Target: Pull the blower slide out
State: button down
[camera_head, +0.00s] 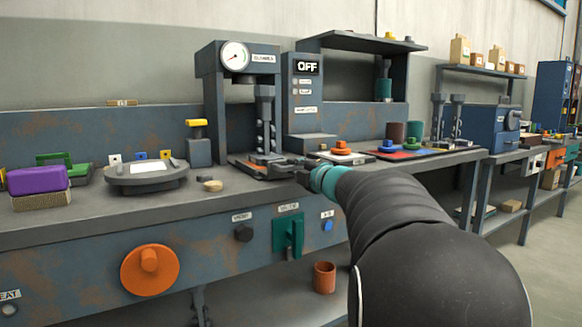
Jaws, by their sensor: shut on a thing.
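The blower slide (252,164) is a low dark tray-like part on the bench at the foot of the grey press-like stand with the gauge. My gripper (287,171) is at the slide's near right edge, low over the bench top, and is shut on it. The fingertips are small and dark here, so the exact hold is hard to make out. My black arm comes in from the lower right and hides part of the bench front.
A control box reading OFF (308,68) stands behind the slide. A round grey plate (146,178) and a purple block (37,180) lie to the left. Orange (342,148) and blue (388,146) knobbed pieces lie to the right. A small tan piece (212,185) lies near the bench edge.

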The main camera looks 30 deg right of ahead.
jog(key=shift+s, duration=0.2)
jog(key=c, duration=1.4)
grip_release()
jog(key=shift+c, duration=0.2)
jog(key=s, duration=1.2)
jog(key=shift+d, duration=0.2)
